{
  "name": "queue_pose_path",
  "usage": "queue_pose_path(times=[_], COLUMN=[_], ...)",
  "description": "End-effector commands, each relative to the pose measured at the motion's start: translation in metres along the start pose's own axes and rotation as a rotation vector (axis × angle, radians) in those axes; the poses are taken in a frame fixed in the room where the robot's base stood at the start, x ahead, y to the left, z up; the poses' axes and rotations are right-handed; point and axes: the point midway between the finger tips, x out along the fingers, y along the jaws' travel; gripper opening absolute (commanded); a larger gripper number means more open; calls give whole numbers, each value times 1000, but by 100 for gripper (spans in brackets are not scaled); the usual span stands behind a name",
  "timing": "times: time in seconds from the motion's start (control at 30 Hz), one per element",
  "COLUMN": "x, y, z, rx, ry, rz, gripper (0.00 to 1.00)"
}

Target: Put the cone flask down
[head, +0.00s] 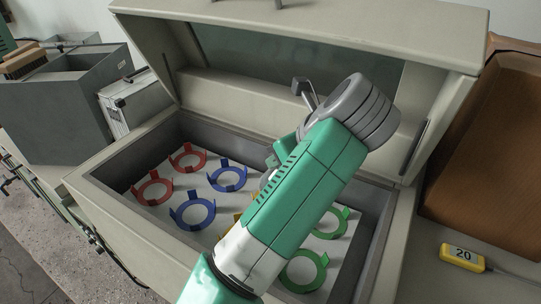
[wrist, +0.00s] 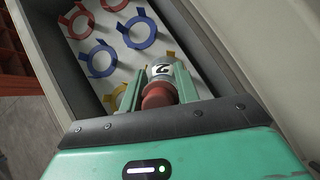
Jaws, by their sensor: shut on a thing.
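In the wrist view my gripper (wrist: 159,76) is shut on the cone flask (wrist: 157,96), seen from its red-brown top. A pale label with a dark "2" shows on the flask beyond that top. The flask is over the tray of coloured ring holders inside the open box. I cannot tell whether its base touches the tray. In the head view my arm hides the flask and most of my gripper.
The open box (head: 119,221) has a white floor with two red (head: 153,188), two blue (head: 193,211) and two green rings (head: 303,270); yellow parts are mostly hidden. Its raised lid (head: 300,25) stands behind. Grey bins (head: 60,115) stand left.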

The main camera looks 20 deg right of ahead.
Motion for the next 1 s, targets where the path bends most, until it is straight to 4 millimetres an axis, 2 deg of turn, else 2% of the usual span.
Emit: queue_pose_path(times=[0.2, 0.4, 0.9, 1.0], x=[21, 25, 41, 50], y=[0, 0, -1, 0], z=[-8, -10, 23, 15], rx=[-1, -1, -2, 1], ry=[-1, 0, 295, 304], rz=[-1, -1, 2, 1], gripper=[0, 0, 0, 0])
